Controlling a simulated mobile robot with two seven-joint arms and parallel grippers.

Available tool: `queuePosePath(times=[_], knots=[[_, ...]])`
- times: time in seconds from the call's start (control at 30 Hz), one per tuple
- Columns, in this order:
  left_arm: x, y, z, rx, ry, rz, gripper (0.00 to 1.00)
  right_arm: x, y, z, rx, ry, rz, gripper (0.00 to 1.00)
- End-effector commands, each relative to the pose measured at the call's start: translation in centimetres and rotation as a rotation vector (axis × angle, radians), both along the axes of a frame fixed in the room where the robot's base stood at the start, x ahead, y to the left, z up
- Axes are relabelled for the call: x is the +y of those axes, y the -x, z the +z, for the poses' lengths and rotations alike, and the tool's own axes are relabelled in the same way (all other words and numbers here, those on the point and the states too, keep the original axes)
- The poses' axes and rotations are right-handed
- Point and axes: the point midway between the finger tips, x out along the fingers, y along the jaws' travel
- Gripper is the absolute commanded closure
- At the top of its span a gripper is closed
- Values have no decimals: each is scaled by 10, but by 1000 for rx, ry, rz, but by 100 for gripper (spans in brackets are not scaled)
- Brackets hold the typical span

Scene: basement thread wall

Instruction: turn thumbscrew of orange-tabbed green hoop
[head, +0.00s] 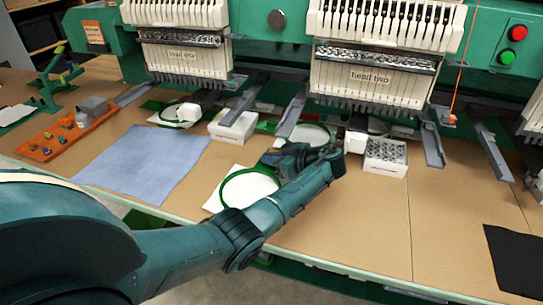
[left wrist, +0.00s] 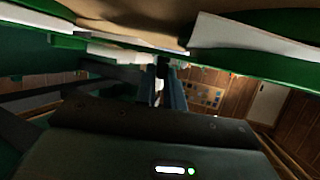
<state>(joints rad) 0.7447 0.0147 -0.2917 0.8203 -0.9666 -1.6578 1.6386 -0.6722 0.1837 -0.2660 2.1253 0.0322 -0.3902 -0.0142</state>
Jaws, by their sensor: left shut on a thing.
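A green hoop (head: 226,183) lies on a white cloth at the table's front. A second green hoop (head: 330,133) with white inside lies behind my left gripper, under head two. I cannot make out an orange tab clearly on either. My left gripper (head: 332,153) is at the front edge of the second hoop. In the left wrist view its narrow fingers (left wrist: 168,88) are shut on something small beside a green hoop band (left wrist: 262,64). The small part is mostly hidden by the fingers, so its shape cannot be told; it sits where a thumbscrew would be. My right gripper is not in view.
A white box of small metal parts (head: 386,158) stands just right of my gripper. A white box (head: 232,127) stands to the left. Grey machine arms (head: 432,143) reach over the table. A blue cloth (head: 145,163), orange tray (head: 68,140) and black cloth (head: 516,260) lie on the table.

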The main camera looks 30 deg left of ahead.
Motion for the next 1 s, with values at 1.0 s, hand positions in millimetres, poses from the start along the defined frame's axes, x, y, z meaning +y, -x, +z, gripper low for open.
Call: queuePosePath(times=[1.0], knots=[[3,7,0,1,0,-498,100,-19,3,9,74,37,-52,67]])
